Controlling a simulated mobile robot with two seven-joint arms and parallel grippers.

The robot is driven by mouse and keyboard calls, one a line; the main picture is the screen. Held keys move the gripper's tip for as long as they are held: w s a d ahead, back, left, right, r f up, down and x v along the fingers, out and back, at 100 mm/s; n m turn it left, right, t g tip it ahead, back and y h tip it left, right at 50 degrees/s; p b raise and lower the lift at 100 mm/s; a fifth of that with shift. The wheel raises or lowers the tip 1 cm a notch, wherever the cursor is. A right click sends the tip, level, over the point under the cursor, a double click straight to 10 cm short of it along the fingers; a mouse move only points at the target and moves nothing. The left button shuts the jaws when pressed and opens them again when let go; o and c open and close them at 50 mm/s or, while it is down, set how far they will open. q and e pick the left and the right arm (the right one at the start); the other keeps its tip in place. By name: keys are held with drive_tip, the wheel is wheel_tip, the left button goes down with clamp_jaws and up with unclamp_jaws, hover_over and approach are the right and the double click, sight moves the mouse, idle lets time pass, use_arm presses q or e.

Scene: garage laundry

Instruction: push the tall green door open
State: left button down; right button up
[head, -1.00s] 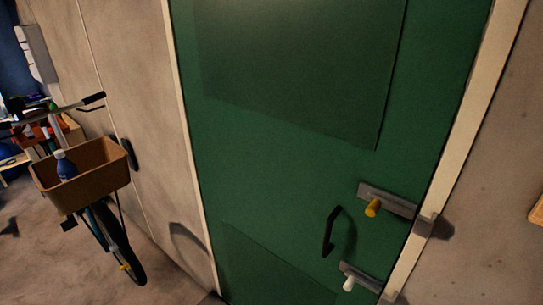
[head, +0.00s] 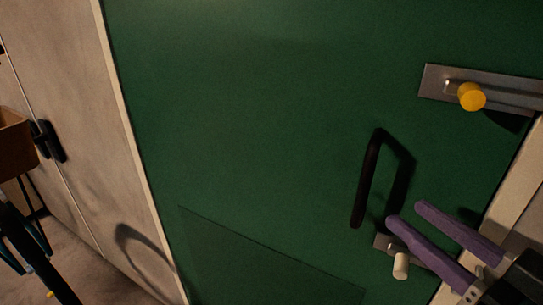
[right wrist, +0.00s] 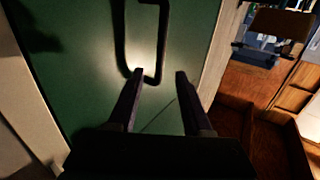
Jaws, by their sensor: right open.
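The tall green door (head: 240,120) fills most of the head view and stands in its pale frame, looking shut. A black bar handle (head: 366,182) is on its right part and shows in the right wrist view (right wrist: 119,35). A metal bolt with a yellow knob (head: 471,97) is above it, and a bolt with a pale knob (head: 401,266) is below. My right gripper (head: 404,212) has open purple fingers just right of the handle's lower end, over the lower bolt's plate. Contact is unclear.
The pale door frame (head: 128,130) runs down the left, beside a beige wall or cabinet with a dark handle (head: 50,141). Part of a bicycle with a brown basket (head: 16,145) is at the left edge. Wooden shelving (right wrist: 280,130) shows right in the wrist view.

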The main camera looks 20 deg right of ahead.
sight(370, 184)
drive_tip(key=w, duration=0.6)
drive_tip(key=w+a+p, duration=0.1)
drive_tip(key=w, duration=0.2)
drive_tip(key=shift+w+a+r, duration=0.1)
clamp_jaws()
idle(1.2)
